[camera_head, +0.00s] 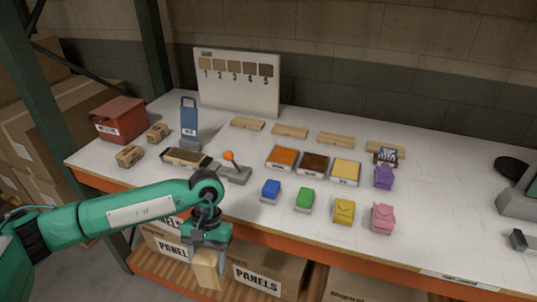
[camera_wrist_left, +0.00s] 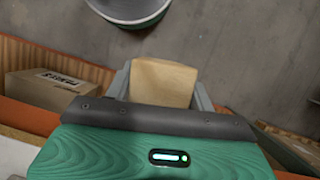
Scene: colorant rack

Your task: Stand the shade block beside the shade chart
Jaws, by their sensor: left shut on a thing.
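The shade chart (camera_head: 235,88) is a white board with a row of brown swatches numbered 1 to 5. It stands upright at the back left of the table (camera_head: 430,235). My left gripper (camera_head: 210,255) is shut on a pale wooden block, which I take for the shade block (camera_head: 207,275). It hangs in front of the table's front edge, apart from the chart. In the left wrist view the block (camera_wrist_left: 162,83) sits between both fingers of the gripper (camera_wrist_left: 161,95). My right gripper is not in view.
A blue upright tool (camera_head: 190,120) and a red box (camera_head: 120,120) stand left of the chart. Wooden blanks (camera_head: 290,131) lie before it. An orange-knobbed lever (camera_head: 232,165), colour trays (camera_head: 314,163) and coloured pouches (camera_head: 344,210) fill the middle. Boxes (camera_head: 265,275) sit below.

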